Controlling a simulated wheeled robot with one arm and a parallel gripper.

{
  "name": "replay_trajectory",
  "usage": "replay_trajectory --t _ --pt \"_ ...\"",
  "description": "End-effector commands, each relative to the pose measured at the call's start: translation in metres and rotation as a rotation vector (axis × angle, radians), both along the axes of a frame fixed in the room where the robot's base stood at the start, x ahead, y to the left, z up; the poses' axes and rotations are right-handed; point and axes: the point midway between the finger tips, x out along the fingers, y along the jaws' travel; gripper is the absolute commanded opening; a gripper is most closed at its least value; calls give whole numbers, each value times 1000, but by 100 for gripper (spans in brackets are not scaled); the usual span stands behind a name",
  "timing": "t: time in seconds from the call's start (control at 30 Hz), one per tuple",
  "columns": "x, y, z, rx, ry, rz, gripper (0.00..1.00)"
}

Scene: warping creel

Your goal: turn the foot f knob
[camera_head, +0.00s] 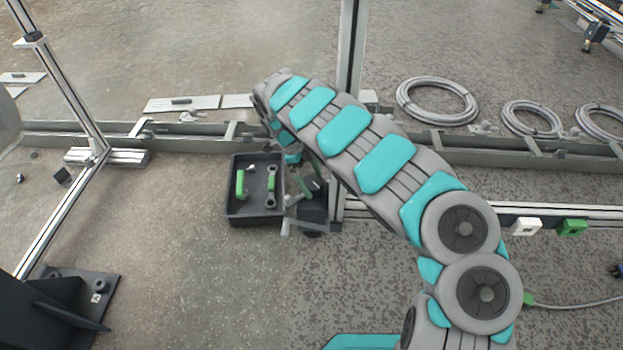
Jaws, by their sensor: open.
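My arm reaches from the lower right to the middle and bends down at its wrist. My gripper (305,190) is small and partly hidden behind the arm, low beside the foot of the upright post; its jaws are open. A dark foot block (313,217) stands right at the gripper, with a grey bar-like piece (286,227) at its left side. I cannot tell which part is the foot f knob or whether the gripper touches it. Another black foot (100,312) with a round knob (101,286) and a small white label stands at the lower left; its letter is unreadable.
A black tray (255,219) with green-handled tools (241,184) sits close left of the gripper. A long grey rail (190,144) crosses behind. Cable coils (437,117) lie at the back right. White and green boxes (527,226) sit on the right rail. Floor at lower middle is clear.

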Motion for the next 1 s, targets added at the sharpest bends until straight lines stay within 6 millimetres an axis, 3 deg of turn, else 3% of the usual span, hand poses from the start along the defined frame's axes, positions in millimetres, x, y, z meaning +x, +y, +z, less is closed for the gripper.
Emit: replay_trajectory --t 0.17,0.8,1.0 --pt "0 0 0 0 0 0 99" --pt "0 0 1 0 0 0 28" --pt "0 0 0 0 0 13 28"
